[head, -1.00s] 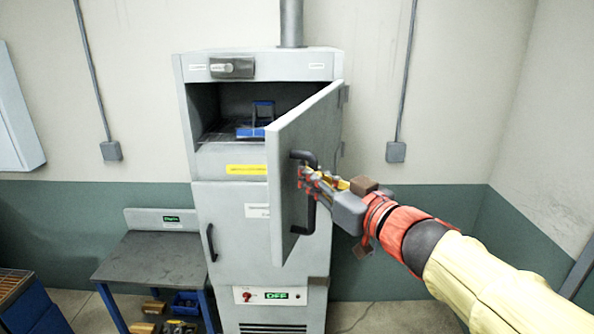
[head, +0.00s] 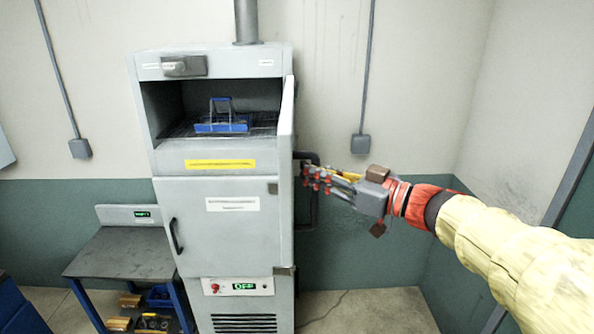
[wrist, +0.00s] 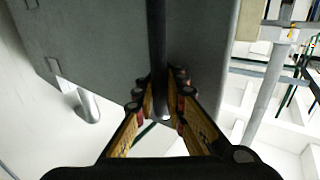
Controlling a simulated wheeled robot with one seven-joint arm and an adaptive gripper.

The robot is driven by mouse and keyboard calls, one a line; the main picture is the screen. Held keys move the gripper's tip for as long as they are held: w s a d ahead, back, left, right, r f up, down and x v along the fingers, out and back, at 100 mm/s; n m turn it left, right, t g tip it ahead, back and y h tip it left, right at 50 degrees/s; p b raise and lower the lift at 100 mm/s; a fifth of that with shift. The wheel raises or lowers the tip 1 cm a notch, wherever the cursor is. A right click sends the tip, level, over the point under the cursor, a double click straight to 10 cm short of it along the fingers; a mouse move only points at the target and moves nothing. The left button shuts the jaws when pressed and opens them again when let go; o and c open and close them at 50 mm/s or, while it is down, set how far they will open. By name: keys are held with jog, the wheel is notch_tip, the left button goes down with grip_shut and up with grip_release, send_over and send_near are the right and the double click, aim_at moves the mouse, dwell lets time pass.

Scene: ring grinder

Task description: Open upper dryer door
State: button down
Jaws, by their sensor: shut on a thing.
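The dryer (head: 232,167) is a tall grey cabinet in the head view. Its upper door (head: 287,150) stands wide open, swung to the right and seen nearly edge-on. The dark handle (head: 315,208) is on the door's right-hand face; it also shows in the wrist view (wrist: 157,40) as a dark bar. My gripper (head: 312,176) is shut on this handle, with its fingers on both sides of the bar in the wrist view (wrist: 161,100). The upper chamber is exposed, with a blue tray-like holder (head: 222,122) on a wire rack (head: 180,130).
The lower door (head: 215,235) is closed, with a dark handle (head: 176,236) at its left. A panel reading OFF (head: 240,287) is below. A dark-topped table (head: 125,250) stands close on the left.

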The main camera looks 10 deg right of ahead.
jog(key=d, duration=0.3)
jog(key=shift+s+d+r+g+y, duration=0.1)
jog(key=shift+s+g+y, duration=0.1)
jog(key=shift+g+y, duration=0.15)
jog(key=c, duration=2.3)
grip_release()
jog(key=shift+f, duration=0.2)
jog(key=shift+o, duration=1.2)
jog(key=shift+s+r, duration=0.1)
jog(key=shift+s, duration=0.2)
jog(key=shift+o, duration=1.1)
jog(key=shift+w, duration=0.15)
